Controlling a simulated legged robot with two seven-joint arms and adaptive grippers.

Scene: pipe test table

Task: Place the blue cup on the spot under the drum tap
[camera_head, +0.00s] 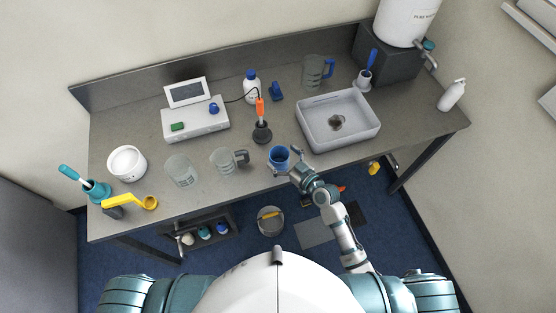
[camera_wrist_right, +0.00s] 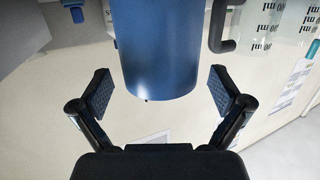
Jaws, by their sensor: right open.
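The blue cup (camera_head: 279,158) stands upright near the front edge of the grey table, left of the sink basin. In the right wrist view the blue cup (camera_wrist_right: 160,50) is straight ahead, between and a little beyond the fingertips. My right gripper (camera_head: 288,164) is open at the cup's front right side; its open fingers (camera_wrist_right: 163,92) show on both sides of the cup with gaps. The drum tap (camera_head: 428,55) sticks out from the white drum (camera_head: 405,20) at the back right. I cannot clearly see a marked spot under it. My left gripper is not in view.
A grey-handled jug (camera_head: 226,160) and a clear beaker (camera_head: 181,171) stand left of the cup. An orange-handled tool in a dark base (camera_head: 261,131) is behind it. The sink basin (camera_head: 338,119) lies to the right. A white bottle (camera_head: 452,95) stands near the right end.

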